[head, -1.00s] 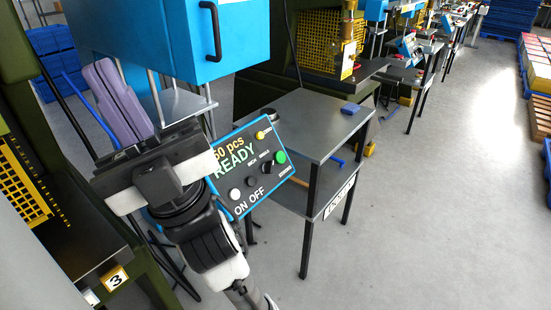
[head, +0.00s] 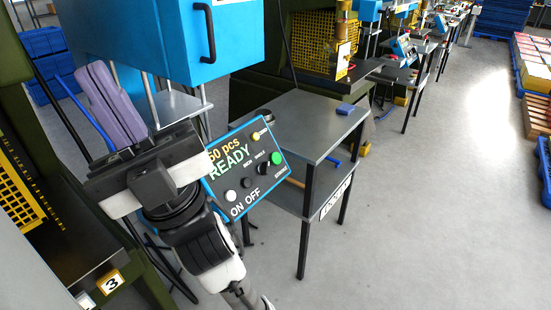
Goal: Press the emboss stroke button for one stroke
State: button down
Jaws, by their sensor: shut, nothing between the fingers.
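The control panel (head: 222,188) is a dark, tilted board with a blue frame, reading "READY" and a partly hidden piece count. It carries a green button (head: 277,158), a white button (head: 231,196) and a black button (head: 247,183) near "ON OFF", a small selector knob (head: 263,168) and a yellow button or lamp (head: 256,136). The small label by the green button is too small to read surely. My gripper (head: 97,72), with purple-grey fingers, is shut and empty, left of the panel and apart from its buttons. My wrist hides the panel's left edge.
A blue machine housing (head: 160,45) with a black handle stands behind the panel. A grey two-level table (head: 300,125) with a blue block (head: 345,108) stands to the right. A dark green press frame (head: 70,200) is at left. Floor at right is open, with pallets (head: 535,118) at the edge.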

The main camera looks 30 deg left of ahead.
aim_at(274, 157)
jog(key=i+l, duration=0.3)
jog(key=i, duration=0.15)
jog(key=u, duration=2.1)
